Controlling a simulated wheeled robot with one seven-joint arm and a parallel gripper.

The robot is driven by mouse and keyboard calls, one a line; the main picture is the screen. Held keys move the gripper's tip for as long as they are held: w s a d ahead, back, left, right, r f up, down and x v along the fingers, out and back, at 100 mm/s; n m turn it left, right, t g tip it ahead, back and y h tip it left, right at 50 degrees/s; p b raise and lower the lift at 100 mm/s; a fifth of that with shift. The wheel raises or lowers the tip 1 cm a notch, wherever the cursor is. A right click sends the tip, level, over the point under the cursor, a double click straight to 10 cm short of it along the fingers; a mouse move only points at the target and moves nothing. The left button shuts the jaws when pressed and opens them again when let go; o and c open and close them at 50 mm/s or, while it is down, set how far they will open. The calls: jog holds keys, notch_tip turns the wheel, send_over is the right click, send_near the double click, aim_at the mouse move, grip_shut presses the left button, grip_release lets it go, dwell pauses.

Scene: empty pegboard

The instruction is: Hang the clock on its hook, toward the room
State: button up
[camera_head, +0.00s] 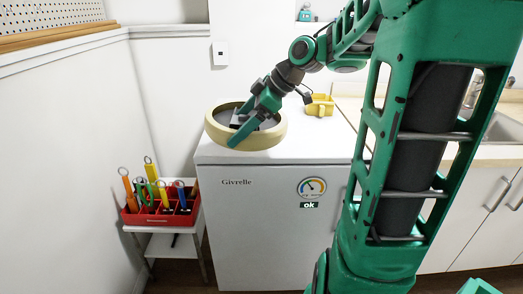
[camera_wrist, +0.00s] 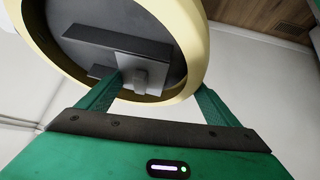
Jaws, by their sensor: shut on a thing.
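The clock (camera_head: 270,138) is round with a cream rim. In the head view it is above the white fridge top, its grey back tilted up and its dial hidden. In the wrist view the clock (camera_wrist: 196,45) shows its dark grey back with a bar and a small lighter bracket. My gripper (camera_head: 243,126) is shut on the clock's rim. In the wrist view my gripper (camera_wrist: 160,88) has one finger inside the rim against the back and the other outside it. I cannot tell whether the clock touches the fridge top. No hook shows in either view.
A pegboard (camera_head: 50,18) with a wooden ledge (camera_head: 55,38) is at the upper left. The white fridge (camera_head: 265,235) stands below the clock. A yellow object (camera_head: 320,105) is behind it. A red caddy (camera_head: 158,219) with several tools sits on a small stand at left. A sink counter is right.

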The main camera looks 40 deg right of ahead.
aim_at(286, 118)
jog(key=w+d+f, duration=0.1)
jog(key=d+f, duration=0.1)
jog(key=d, duration=0.1)
jog(key=w+d+f, duration=0.1)
jog(key=d+f, duration=0.1)
jog(key=d, duration=0.1)
jog(key=w+d+f, duration=0.1)
jog(key=d+f, duration=0.1)
jog(key=d, duration=0.1)
jog(key=shift+d, duration=0.35)
jog(key=shift+f, duration=1.5)
jog(key=shift+s+f, duration=0.1)
jog(key=shift+f, duration=0.15)
jog(key=shift+c, duration=0.7)
jog(key=c, duration=0.4)
jog(key=o, duration=1.9)
jog(key=shift+f, duration=0.1)
jog(key=shift+o, duration=0.2)
jog(key=shift+f, duration=0.1)
jog(key=v, duration=1)
jog(key=shift+d+r, duration=0.3)
jog(key=shift+r, duration=0.1)
jog(key=shift+a, duration=0.1)
